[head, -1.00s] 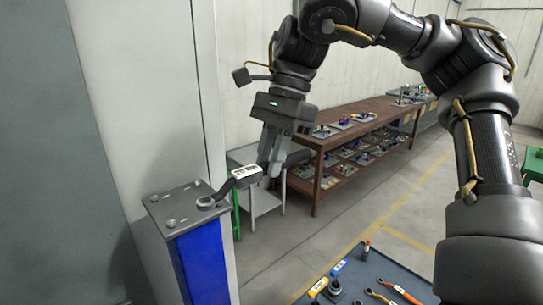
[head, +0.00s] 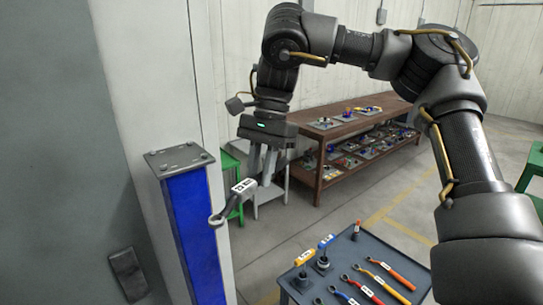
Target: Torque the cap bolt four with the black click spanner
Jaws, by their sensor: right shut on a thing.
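The jack's grey cap plate (head: 178,159) sits on top of the blue column (head: 195,225) at the left, with small bolts near its corners. Which bolt is number four cannot be read. My right gripper (head: 263,182) is shut on the black click spanner (head: 228,207), near its white label. The spanner slopes down to the left, and its ring end (head: 216,221) shows in front of the column's right edge, below the cap plate and apart from the bolts. My left gripper is not in view.
A dark tool tray (head: 412,294) at the lower right holds several coloured spanners and upright tools with yellow and blue handles. A brown shelf bench (head: 325,133) with small parts stands behind my right arm. A dark box (head: 128,274) is at the lower left.

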